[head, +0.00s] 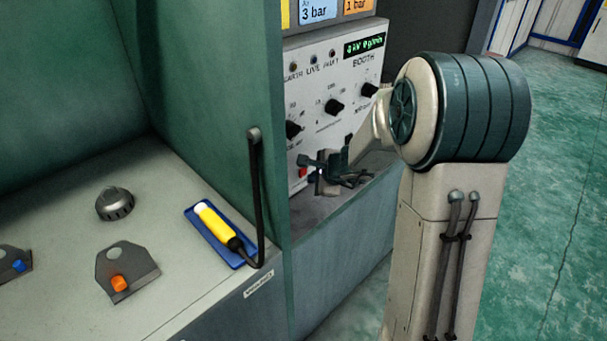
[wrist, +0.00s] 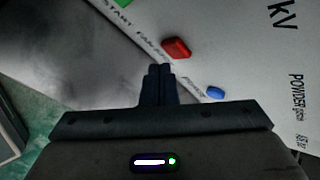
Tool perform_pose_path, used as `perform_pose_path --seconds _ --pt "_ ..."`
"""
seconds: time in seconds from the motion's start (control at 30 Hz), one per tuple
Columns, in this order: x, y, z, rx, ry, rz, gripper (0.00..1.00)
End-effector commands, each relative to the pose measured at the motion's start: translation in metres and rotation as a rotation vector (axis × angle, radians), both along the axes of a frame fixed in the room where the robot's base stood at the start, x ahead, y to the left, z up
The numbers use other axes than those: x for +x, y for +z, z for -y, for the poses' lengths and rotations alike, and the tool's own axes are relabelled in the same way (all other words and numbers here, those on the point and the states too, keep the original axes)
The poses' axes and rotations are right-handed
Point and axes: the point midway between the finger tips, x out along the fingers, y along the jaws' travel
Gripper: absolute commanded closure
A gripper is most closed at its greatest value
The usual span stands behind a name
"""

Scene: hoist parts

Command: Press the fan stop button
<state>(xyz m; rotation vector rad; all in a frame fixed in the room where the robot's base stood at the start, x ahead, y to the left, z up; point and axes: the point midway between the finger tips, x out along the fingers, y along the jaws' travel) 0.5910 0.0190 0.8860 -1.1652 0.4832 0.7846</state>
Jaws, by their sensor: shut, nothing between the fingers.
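The red button (wrist: 176,48) sits on the pale control panel (wrist: 240,60); printed words near it include "START" and "FAN", partly hidden. The red button also shows low on the panel in the head view (head: 303,172). My gripper (wrist: 160,70) is shut with nothing between its fingers. In the wrist view its tips are just below and left of the red button, with a small gap in the picture; I cannot tell their distance from the panel. In the head view my gripper (head: 304,160) is close to the panel's lower part.
A green button (wrist: 123,2) and a blue button (wrist: 215,92) flank the red one. Black knobs (head: 335,106) are higher on the panel. A green cabinet wall (head: 270,120) stands left of my gripper. A ledge (head: 350,190) lies below it.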

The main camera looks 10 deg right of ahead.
Motion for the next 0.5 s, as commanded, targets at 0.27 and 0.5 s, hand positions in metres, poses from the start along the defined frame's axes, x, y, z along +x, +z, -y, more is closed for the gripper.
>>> perform_pose_path --seconds 0.27,0.5 --pt "-0.002 0.000 0.002 0.000 -0.002 0.000 1.00" --pt "-0.021 0.000 0.016 -0.001 -0.003 0.002 1.00"
